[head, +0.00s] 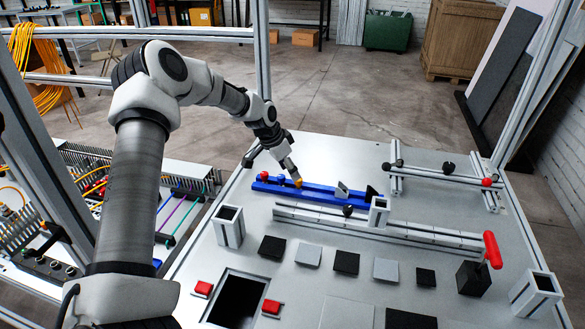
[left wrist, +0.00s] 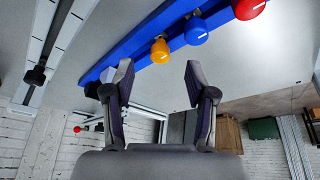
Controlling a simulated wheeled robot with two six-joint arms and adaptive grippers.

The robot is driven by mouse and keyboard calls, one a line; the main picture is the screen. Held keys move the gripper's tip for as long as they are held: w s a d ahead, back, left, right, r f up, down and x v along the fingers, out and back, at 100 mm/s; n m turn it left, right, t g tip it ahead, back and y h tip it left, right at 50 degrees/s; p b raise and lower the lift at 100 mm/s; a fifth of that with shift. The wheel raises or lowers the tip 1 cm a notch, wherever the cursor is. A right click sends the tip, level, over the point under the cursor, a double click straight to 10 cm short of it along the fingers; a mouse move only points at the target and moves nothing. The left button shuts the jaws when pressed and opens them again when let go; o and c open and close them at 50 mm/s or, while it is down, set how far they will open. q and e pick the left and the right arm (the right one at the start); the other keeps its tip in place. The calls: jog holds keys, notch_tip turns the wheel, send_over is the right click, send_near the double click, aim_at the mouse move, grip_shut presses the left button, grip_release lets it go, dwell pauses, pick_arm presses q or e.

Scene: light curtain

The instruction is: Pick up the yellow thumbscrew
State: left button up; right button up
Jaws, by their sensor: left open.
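The yellow thumbscrew (head: 298,183) sits on the blue rail (head: 325,193) on the grey table. In the left wrist view the round yellow thumbscrew (left wrist: 160,51) shows on the rail's edge, just beyond the gap between my fingertips. My left gripper (left wrist: 157,75) is open and empty, its fingers on either side of that gap. In the head view my left gripper (head: 293,173) reaches down at the thumbscrew and partly covers it; whether they touch is unclear. My right gripper is not in view.
On the same rail, a blue knob (left wrist: 196,31) and a red knob (left wrist: 248,8) sit beside the yellow one. A long grey rail (head: 400,230) runs in front, with a grey square post (head: 379,212). Dark and pale square pads lie nearer. A red-handled block (head: 474,278) stands right.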

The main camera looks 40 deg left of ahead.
aim_at(298, 188)
pick_arm(q)
jog(key=shift+w+a+f, duration=0.1)
jog(key=shift+w+a, duration=0.2)
jog(key=shift+w+d+f, duration=0.1)
jog(key=shift+d+f, duration=0.05)
jog(key=shift+f, duration=0.1)
jog(key=shift+d+f, duration=0.25)
jog(key=shift+d, duration=0.1)
jog(key=x, duration=0.5)
jog(key=shift+w+a+f, duration=0.15)
jog(key=shift+w, duration=0.25)
jog(key=shift+s+r, duration=0.15)
jog(key=shift+r, duration=0.1)
jog(key=shift+c, duration=1.4)
grip_shut()
